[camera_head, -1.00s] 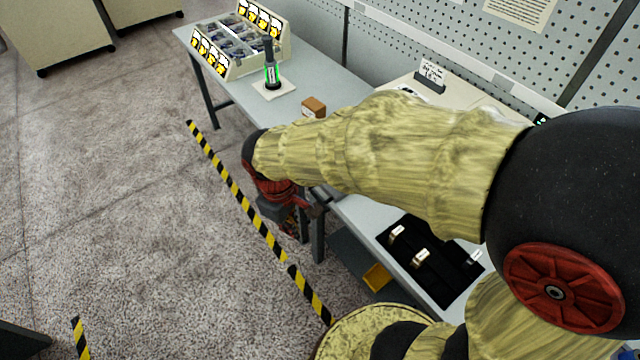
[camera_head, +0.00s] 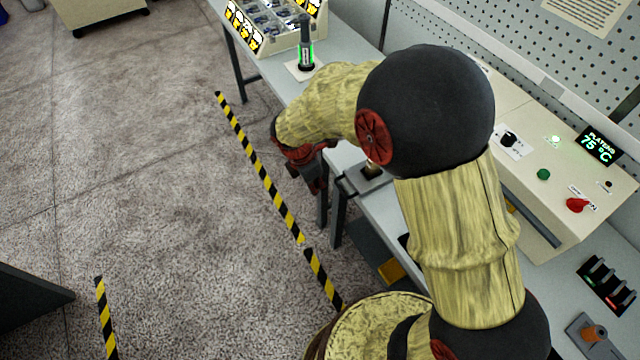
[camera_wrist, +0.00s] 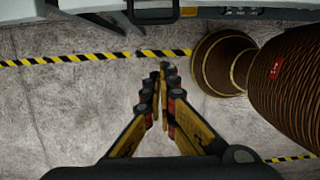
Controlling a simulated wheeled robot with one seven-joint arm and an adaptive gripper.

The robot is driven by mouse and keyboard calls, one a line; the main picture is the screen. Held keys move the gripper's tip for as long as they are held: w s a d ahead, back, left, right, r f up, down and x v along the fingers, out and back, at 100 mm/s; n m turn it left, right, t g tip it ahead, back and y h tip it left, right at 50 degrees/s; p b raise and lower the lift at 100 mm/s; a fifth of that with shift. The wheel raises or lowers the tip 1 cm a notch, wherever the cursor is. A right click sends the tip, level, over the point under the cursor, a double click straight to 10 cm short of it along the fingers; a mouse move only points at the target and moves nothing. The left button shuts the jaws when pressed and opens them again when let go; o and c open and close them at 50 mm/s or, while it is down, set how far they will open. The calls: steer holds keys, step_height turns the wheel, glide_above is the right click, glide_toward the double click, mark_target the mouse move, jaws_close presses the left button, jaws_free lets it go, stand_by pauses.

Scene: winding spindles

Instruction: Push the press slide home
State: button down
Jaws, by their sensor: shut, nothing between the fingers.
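The press is a beige cabinet (camera_head: 530,190) with a display reading 75 °C, at the right of the head view. A grey plate-like part (camera_head: 371,180), probably its slide, juts toward the table's front edge with a small part on it. My arm hides where it meets the press. My gripper (camera_head: 318,186) hangs out over the floor in front of the table, left of this plate and apart from it. In the wrist view the fingers (camera_wrist: 165,70) are closed together and empty over the floor. A dark bracket or handle (camera_wrist: 153,14) shows beyond them at the top edge.
A black-and-yellow tape line (camera_head: 262,175) runs along the floor before the table. A spindle with a green band (camera_head: 306,55) and a parts bin (camera_head: 262,25) stand at the back. A yellow box (camera_head: 391,271) sits low near the table.

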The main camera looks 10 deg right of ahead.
steer(key=w+d+f+b, duration=0.1)
steer(key=d+f, duration=0.4)
steer(key=f, duration=0.3)
steer(key=shift+w+b, duration=0.3)
steer(key=shift+w, duration=0.05)
steer(key=shift+d, duration=0.2)
steer(key=w+d+p, duration=0.3)
steer(key=d, duration=0.6)
steer(key=w+d+p, duration=0.3)
steer(key=d+p, duration=0.1)
steer(key=d, duration=0.6)
steer(key=w+d+p, duration=0.3)
steer(key=d+p, duration=0.1)
steer(key=d, duration=0.6)
steer(key=shift+w+d, duration=0.1)
steer(key=shift+w, duration=0.1)
